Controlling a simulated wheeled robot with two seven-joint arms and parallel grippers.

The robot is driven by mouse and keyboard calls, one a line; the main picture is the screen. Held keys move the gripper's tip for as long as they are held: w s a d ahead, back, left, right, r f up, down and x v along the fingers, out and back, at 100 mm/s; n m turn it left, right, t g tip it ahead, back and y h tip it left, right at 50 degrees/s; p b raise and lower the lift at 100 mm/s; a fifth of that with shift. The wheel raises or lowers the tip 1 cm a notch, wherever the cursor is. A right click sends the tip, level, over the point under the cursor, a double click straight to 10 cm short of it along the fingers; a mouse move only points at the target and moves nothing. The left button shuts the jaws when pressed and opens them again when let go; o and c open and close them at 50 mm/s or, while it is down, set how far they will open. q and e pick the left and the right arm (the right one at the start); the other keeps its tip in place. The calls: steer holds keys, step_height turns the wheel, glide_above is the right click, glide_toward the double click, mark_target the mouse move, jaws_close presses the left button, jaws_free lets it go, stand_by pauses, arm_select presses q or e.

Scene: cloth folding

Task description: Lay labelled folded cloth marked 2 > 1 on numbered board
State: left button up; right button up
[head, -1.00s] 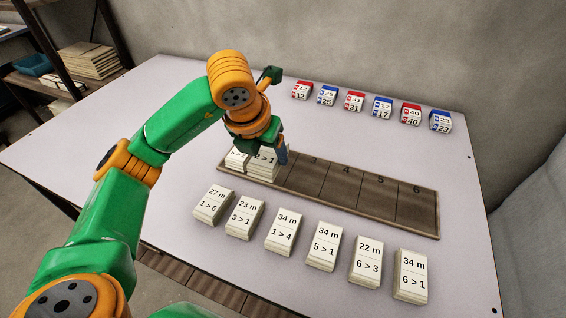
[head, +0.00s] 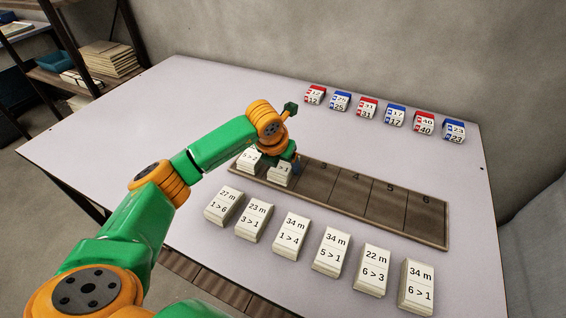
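The cloth marked 2 > 1 (head: 280,177) is a white folded stack at the second space of the dark numbered board (head: 380,207). Its label is partly hidden, with only "> 1" readable. My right gripper is not in view.
Several white labelled cloths, such as 1 > 6 (head: 223,206) and 6 > 1 (head: 417,288), stand in a row before the board. Several red and blue numbered blocks (head: 368,108) line the back. Board spaces 3 to 6 are bare. A shelf (head: 72,85) stands at left.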

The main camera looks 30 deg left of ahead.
arm_select(q)
steer(key=shift+o, duration=1.1)
steer(key=shift+r, duration=0.1)
steer(key=shift+r, duration=0.35)
steer(key=v, duration=1.1)
steer(key=shift+s+r+p, duration=0.15)
steer(key=shift+r+p, duration=0.1)
steer(key=shift+p, duration=0.1)
